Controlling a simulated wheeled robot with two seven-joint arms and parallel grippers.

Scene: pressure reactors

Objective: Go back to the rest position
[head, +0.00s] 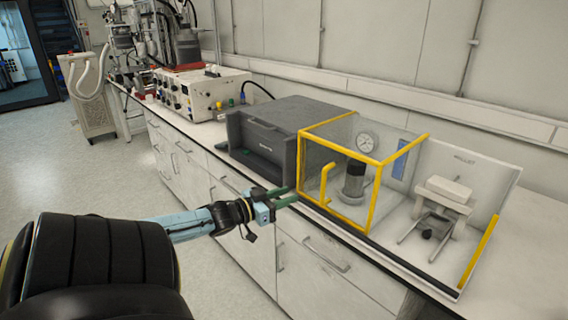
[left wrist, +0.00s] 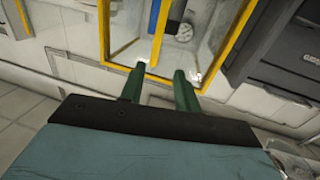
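My left gripper (head: 284,196) reaches in from the left in the head view, with its green fingers at the front edge of the bench. In the left wrist view its two green fingers (left wrist: 160,88) stand apart with nothing between them, so it is open and empty. Its fingertips appear close to the lower left corner of the yellow-framed clear enclosure (head: 372,207); I cannot tell whether they touch it. The enclosure holds a dark pressure reactor (head: 354,183) with a round gauge (head: 365,142) on top. My right gripper is not in view.
A dark grey box unit (head: 290,112) stands left of the enclosure. A white instrument box (head: 205,92) is farther left on the bench. Inside the open right bay is a white-topped stand (head: 445,194). White cabinets (head: 305,265) run below. The floor (head: 90,180) at left is clear.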

